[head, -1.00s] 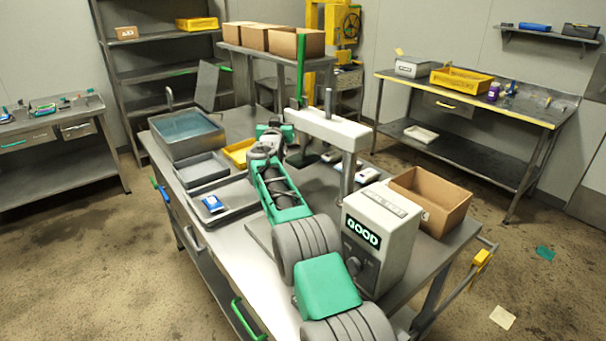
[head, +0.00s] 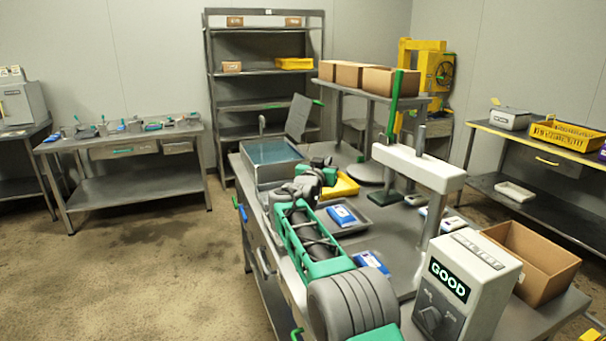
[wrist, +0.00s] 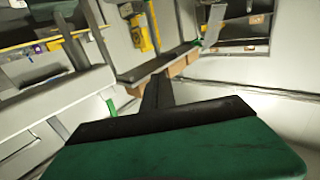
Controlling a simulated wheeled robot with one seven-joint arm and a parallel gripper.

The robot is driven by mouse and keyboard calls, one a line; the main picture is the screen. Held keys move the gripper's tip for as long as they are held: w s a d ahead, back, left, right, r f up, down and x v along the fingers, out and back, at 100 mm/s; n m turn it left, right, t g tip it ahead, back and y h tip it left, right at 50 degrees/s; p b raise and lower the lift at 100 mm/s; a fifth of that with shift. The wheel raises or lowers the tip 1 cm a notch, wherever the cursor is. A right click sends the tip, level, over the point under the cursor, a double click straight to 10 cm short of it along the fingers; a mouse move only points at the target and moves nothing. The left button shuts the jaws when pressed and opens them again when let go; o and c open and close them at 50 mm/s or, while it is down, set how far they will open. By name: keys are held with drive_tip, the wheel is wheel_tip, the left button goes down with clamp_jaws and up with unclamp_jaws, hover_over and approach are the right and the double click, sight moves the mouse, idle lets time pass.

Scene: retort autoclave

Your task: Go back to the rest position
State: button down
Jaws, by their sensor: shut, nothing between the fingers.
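My gripper shows in the wrist view (wrist: 157,92) as a green body with a dark front and dark fingers closed together, with nothing between them. It points out over the room, with a shelf edge and cardboard boxes beyond it. In the head view my green and grey arm reaches from the lower right along the left side of the steel workbench (head: 390,235). The arm's far end is folded near the water basin (head: 273,165) and the yellow tray (head: 343,187). The fingertips cannot be made out there.
A tester reading GOOD (head: 462,290) and an open cardboard box (head: 535,262) stand at the bench's right. A white-topped press (head: 418,168) rises mid-bench. Blue packets (head: 341,215) lie in and near a grey tray (head: 375,219). Floor at left (head: 150,270) is clear.

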drive_tip(key=s+a, duration=0.3)
drive_tip(key=a, duration=0.5)
drive_tip(key=s+d+f+n+g+y+p, duration=0.1)
drive_tip(key=s+d+f+g+y+p, duration=0.2)
drive_tip(key=s, duration=0.6)
drive_tip(key=s+d+f+n+g+y, duration=0.1)
drive_tip(key=s+d+n+g+y, duration=0.15)
drive_tip(key=s+d, duration=0.45)
drive_tip(key=s+a+f+g+p, duration=0.1)
drive_tip(key=s+f, duration=0.3)
drive_tip(key=s, duration=0.7)
drive_tip(key=s+f+n+g+y, duration=0.1)
drive_tip(key=s+f+g, duration=0.3)
drive_tip(key=s, duration=0.7)
drive_tip(key=s+a+f+g+y+p, duration=0.1)
drive_tip(key=s+f, duration=0.3)
drive_tip(key=s, duration=0.8)
drive_tip(key=shift+a+f+n+g+p, duration=0.2)
drive_tip(key=shift+a+n+g+p, duration=0.15)
drive_tip(key=shift+g, duration=0.5)
